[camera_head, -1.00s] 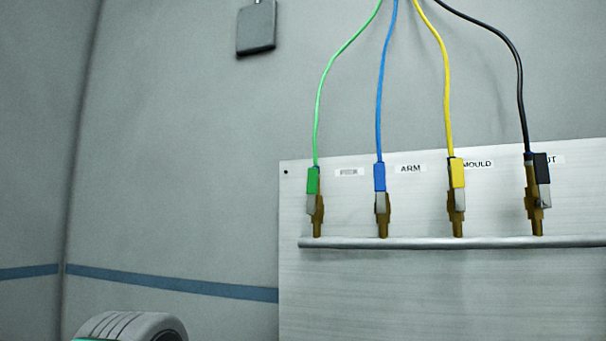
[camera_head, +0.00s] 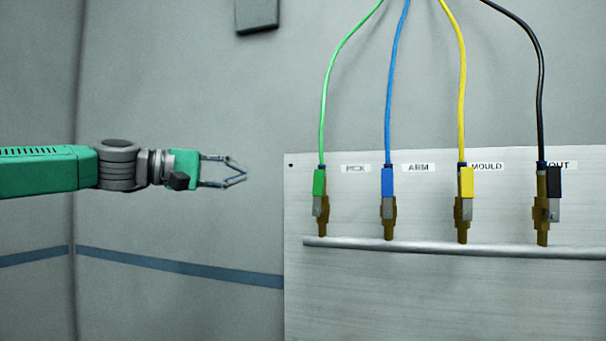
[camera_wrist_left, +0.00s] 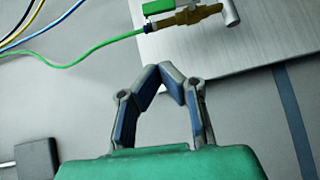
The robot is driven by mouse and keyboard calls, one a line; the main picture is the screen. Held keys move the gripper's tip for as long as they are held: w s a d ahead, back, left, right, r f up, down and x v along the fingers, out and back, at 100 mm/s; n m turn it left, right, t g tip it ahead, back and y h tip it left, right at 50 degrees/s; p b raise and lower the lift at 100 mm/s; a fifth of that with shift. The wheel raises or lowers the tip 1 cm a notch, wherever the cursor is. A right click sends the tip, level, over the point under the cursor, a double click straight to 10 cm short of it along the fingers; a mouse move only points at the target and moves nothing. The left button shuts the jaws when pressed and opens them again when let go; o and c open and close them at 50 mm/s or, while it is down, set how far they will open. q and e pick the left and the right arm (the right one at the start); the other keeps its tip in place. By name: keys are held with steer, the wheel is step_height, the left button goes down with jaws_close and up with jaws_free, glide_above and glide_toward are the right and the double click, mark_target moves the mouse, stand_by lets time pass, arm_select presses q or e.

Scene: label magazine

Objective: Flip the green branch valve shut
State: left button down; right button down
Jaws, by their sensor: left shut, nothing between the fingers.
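The green branch valve (camera_head: 320,195) is the leftmost of the valves on the white panel, with a green handle in line with its brass body and a green hose running up from it. It also shows at the top of the left wrist view (camera_wrist_left: 185,14), its green handle beside the brass body. My left gripper (camera_head: 243,176) is to the left of the panel, apart from the valve, at about the handle's height. Its fingertips meet, and nothing is between them; they also show in the left wrist view (camera_wrist_left: 160,72). My right gripper is not in view.
To the right stand the blue valve (camera_head: 388,200), the yellow valve (camera_head: 464,200) and the black valve (camera_head: 548,200), on a grey pipe (camera_head: 430,247). Their hoses rise above. A dark box (camera_head: 257,14) hangs on the wall.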

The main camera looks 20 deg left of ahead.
mark_target(319, 183)
arm_select(q)
steer(key=shift+w+a+f, duration=0.15)
steer(key=shift+a, duration=0.25)
steer(key=s+d+p+x, duration=0.2)
steer(key=p+x, duration=0.1)
steer(key=x, duration=0.9)
steer(key=shift+w+d, duration=0.15)
steer(key=shift+d, duration=0.2)
